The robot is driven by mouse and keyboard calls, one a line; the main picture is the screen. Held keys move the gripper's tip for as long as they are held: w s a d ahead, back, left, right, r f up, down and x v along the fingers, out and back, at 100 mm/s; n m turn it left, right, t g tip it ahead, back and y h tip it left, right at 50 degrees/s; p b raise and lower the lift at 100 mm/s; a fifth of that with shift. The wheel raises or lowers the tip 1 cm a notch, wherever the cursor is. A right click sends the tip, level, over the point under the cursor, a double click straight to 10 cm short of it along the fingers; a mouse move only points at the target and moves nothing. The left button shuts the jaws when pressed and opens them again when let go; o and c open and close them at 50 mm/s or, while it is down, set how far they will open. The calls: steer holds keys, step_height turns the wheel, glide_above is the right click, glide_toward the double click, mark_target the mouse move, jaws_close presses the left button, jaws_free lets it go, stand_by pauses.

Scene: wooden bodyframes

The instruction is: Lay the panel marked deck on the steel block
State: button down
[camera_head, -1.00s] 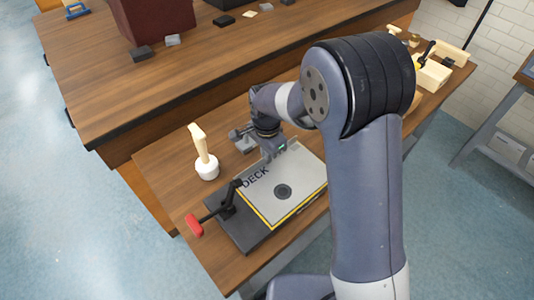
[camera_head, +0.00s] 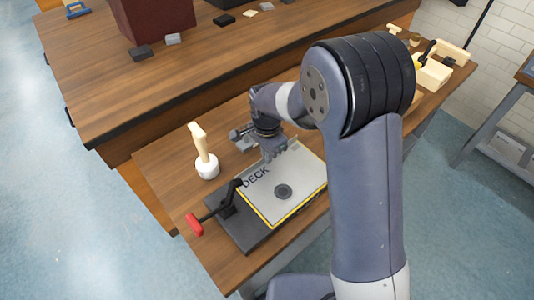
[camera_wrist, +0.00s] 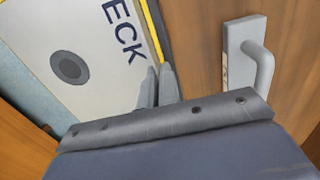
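The light grey panel marked DECK (camera_head: 305,177) has a dark round spot and yellow edges. It lies nearly flat over a dark grey block (camera_head: 247,233), which I take to be the steel block. The panel hides much of the block, and I cannot tell whether they touch everywhere. My gripper (camera_head: 276,152) is at the panel's far edge. In the wrist view its two fingers (camera_wrist: 158,84) stand close together, one over the panel (camera_wrist: 95,28) and one beyond its yellow edge. Whether they clamp that edge is unclear.
A black clamp (camera_head: 228,196) with a red handle (camera_head: 194,225) stands at the block's left end. A white-based mallet (camera_head: 207,166) stands on the bench behind. A grey handled piece (camera_wrist: 250,50) lies right of the fingers. Wooden parts (camera_head: 433,75) lie at the bench's far right.

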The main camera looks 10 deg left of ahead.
steer(key=c, duration=2.1)
jaws_free()
steer(key=o, duration=1.1)
steer(key=shift+c, duration=0.2)
steer(key=shift+r, duration=0.15)
steer(key=shift+r+p, duration=2.5)
steer(key=shift+r, duration=0.9)
